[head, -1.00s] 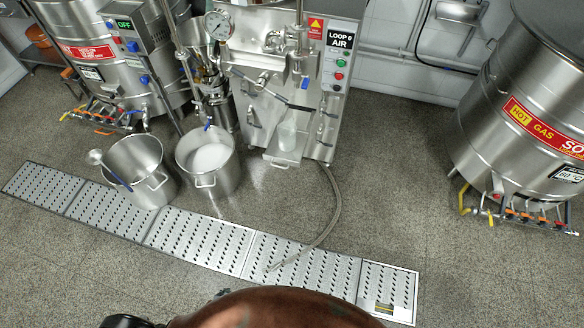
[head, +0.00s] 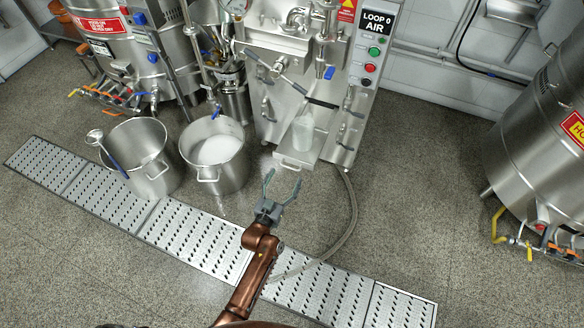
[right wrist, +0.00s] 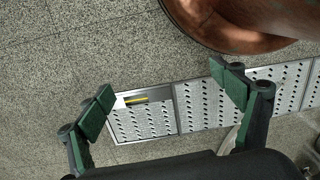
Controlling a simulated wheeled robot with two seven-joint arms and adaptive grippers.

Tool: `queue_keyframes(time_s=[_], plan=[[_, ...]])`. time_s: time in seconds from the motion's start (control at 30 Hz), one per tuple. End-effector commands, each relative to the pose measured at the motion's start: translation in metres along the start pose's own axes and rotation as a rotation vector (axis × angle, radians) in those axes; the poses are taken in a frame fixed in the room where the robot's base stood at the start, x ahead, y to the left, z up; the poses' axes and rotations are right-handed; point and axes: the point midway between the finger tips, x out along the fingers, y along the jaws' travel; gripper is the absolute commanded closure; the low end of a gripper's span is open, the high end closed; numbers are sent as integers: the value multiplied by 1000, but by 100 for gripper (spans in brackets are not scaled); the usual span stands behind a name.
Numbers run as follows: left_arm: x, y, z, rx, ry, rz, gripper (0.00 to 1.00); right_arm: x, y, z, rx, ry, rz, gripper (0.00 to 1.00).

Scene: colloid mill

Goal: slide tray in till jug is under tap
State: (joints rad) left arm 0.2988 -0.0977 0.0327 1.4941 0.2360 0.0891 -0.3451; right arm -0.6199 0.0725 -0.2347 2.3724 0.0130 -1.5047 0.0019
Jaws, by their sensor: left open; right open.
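The tray (head: 301,160) is a small metal shelf low on the front of the steel machine (head: 312,75). It sticks out toward me. A tap with a blue handle (head: 329,73) is on the machine above and to the right of the jug. My left gripper (head: 283,186) is open and empty, just in front of the tray's near edge and apart from it. My right gripper (right wrist: 170,95) is open and empty in the right wrist view, above the floor and drain grate. It does not show in the head view.
Two steel pots stand left of the machine, one with a ladle (head: 140,168) and one with white contents (head: 214,150). A hose (head: 346,220) curves over the floor from the machine to the drain grate (head: 190,233). A large heated tank (head: 545,140) stands at right.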

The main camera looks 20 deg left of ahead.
Motion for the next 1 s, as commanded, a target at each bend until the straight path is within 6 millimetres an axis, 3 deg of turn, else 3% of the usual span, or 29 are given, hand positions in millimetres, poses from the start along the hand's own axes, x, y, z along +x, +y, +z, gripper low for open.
queue_keyframes(time_s=[0.17, 0.37, 0.77, 1.0], plan=[[31, 1, 6, -2, -4, 1, 30, -11, -9, -8, -5, 33, -24, 14], [48, 0, 4, 0, -4, 1, 30, 7, -17, -24, -14, 94, -48, 14], [53, 0, 2, 0, -3, 1, 30, 11, -20, -29, -16, 115, -56, 14], [53, 1, 2, 0, -4, 1, 47, 11, -20, -29, -16, 115, -56, 14]])
